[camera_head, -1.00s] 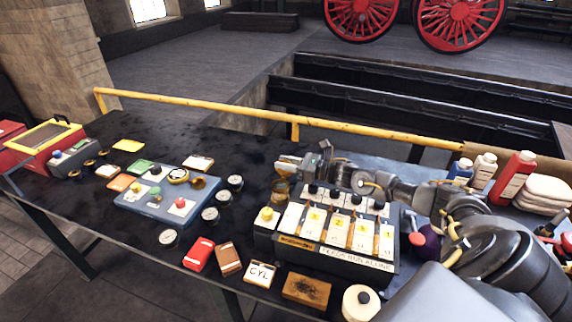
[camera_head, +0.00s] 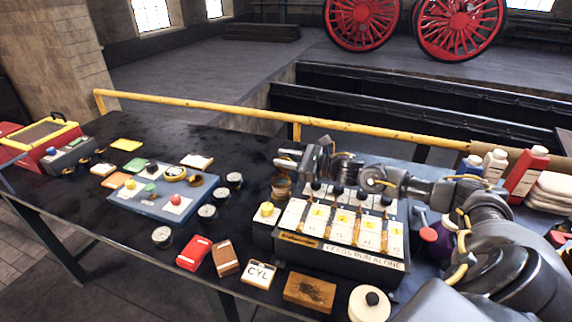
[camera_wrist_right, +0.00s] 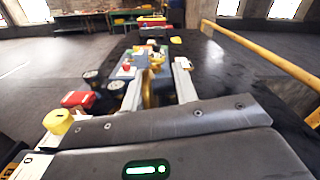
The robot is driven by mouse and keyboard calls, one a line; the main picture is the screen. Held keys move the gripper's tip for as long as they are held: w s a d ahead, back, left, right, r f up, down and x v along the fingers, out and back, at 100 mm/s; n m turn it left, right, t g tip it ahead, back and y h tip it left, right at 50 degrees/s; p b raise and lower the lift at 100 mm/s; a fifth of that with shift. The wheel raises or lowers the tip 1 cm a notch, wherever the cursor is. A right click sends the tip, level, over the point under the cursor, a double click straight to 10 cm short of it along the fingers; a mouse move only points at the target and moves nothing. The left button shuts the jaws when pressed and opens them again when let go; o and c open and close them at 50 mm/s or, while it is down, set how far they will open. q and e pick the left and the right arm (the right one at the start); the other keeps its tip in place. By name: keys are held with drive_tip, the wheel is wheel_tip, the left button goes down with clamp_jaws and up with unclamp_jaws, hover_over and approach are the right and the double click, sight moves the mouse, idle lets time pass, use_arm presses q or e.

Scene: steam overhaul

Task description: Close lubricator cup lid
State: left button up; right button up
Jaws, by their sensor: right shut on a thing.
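The lubricator (camera_head: 340,258) is a dark box with white labelled panels and dark knobs, at the right of the table. A round brass cup (camera_head: 281,188) stands at its back left corner. My right gripper (camera_head: 286,160) is just above this cup, reaching in from the right. My left gripper is out of view.
A yellow knob (camera_head: 267,209) stands just in front of the cup. A blue tray (camera_head: 150,207) with small parts and several gauges lies to the left. Bottles (camera_head: 494,163) stand at the back right. A yellow rail (camera_head: 230,113) runs behind the table.

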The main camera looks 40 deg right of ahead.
drive_tip(key=shift+s+a+n+b, duration=0.2)
drive_tip(key=shift+n+b, duration=0.4)
drive_tip(key=shift+b, duration=0.55)
drive_tip(key=shift+s+a+n+b, duration=0.1)
drive_tip(key=shift+a+n+b, duration=0.1)
drive_tip(key=shift+n+b, duration=0.7)
drive_tip(key=shift+b, duration=0.4)
drive_tip(key=o, duration=0.8)
